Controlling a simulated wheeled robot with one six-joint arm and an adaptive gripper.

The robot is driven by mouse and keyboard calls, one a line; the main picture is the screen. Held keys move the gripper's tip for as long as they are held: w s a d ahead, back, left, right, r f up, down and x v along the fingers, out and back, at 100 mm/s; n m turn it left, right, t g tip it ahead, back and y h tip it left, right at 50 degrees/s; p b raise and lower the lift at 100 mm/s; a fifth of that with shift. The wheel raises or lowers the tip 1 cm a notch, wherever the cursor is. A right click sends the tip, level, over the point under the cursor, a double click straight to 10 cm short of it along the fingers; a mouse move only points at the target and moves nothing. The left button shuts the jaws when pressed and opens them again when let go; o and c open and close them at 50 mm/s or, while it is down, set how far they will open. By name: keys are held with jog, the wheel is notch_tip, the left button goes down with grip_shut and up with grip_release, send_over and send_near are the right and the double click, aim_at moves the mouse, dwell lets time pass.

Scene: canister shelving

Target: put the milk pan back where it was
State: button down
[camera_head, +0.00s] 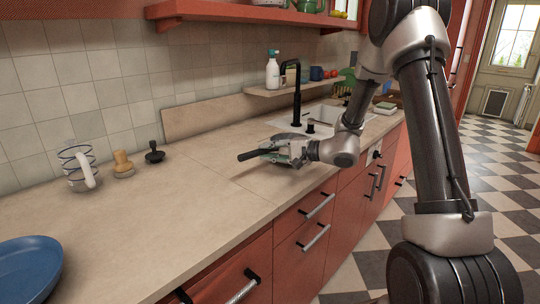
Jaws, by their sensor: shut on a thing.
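My gripper (290,150) is low over the counter, in front of the sink. It is shut on what looks like the milk pan, with a dark handle (248,154) sticking out to the left. The pan's body is small here and mostly hidden by my gripper, so its exact outline and the grip point are unclear. I cannot tell whether the pan touches the counter or hangs just above it.
A striped glass jug (78,168), a wooden-knobbed tool (122,164) and a black tamper-like tool (154,153) stand by the wall. A blue dish (28,268) is front left. A black tap (297,95) rises by the sink. The counter's middle (190,205) is clear.

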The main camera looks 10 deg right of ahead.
jog(key=shift+f, duration=0.6)
jog(key=c, duration=1.3)
grip_release()
jog(key=shift+f, duration=0.1)
